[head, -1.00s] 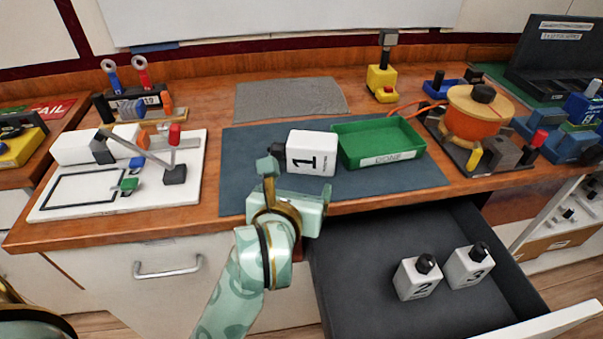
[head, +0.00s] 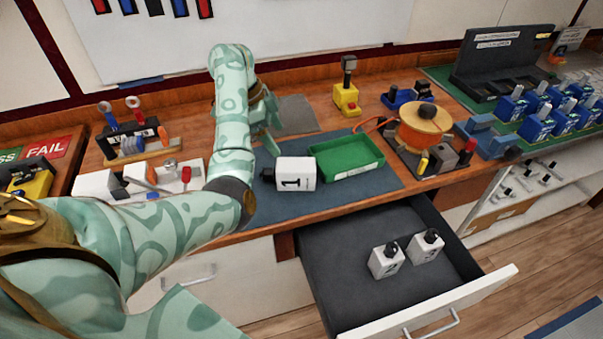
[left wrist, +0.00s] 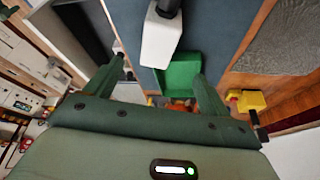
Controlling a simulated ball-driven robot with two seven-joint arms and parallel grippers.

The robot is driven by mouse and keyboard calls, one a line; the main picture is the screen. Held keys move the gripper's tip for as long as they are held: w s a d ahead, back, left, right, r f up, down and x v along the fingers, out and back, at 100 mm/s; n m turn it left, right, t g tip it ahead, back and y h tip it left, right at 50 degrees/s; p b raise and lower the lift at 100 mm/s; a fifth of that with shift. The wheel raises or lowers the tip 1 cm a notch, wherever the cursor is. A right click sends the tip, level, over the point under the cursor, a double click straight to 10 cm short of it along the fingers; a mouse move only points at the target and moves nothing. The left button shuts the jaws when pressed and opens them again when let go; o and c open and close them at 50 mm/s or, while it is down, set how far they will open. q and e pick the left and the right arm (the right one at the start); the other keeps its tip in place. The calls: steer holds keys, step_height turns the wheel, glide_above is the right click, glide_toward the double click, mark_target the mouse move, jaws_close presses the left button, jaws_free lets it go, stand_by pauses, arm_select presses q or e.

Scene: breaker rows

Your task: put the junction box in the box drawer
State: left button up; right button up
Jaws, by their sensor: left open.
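The white junction box marked 1 (head: 296,174), with a black knob on its left side, lies on the blue-grey mat (head: 345,203). The open box drawer (head: 345,290) is below the counter and holds box 2 (head: 385,262) and box 3 (head: 425,247). My left gripper (head: 268,122) is open and empty, above and behind box 1, partly hidden by its own arm. In the left wrist view, the white box (left wrist: 160,40) shows beyond the open fingers (left wrist: 157,68), apart from them. My right gripper is out of view.
A green tray (head: 345,170) sits just right of box 1. An orange round device (head: 424,127) and a yellow device (head: 346,97) stand beyond it. A white board with small parts (head: 95,183) is at left. The drawer's front left floor is clear.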

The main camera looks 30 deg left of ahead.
mark_target(291, 164)
arm_select(q)
steer(key=b+x, duration=0.5)
steer(key=x, duration=0.4)
steer(key=shift+f, duration=0.4)
steer(key=shift+w+d+f+b, duration=0.1)
steer(key=shift+d+f+b, duration=0.05)
steer(key=shift+f+b, duration=0.25)
steer(key=b+x, duration=0.2)
steer(key=x, duration=0.2)
steer(key=shift+d+f, duration=0.25)
steer(key=shift+f, duration=0.1)
steer(key=shift+r, duration=0.1)
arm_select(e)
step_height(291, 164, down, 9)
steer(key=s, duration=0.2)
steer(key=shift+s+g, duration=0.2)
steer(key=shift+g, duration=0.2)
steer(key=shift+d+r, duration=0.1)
arm_select(q)
steer(key=shift+f, duration=0.25)
steer(key=c, duration=1.4)
steer(key=shift+c, duration=0.5)
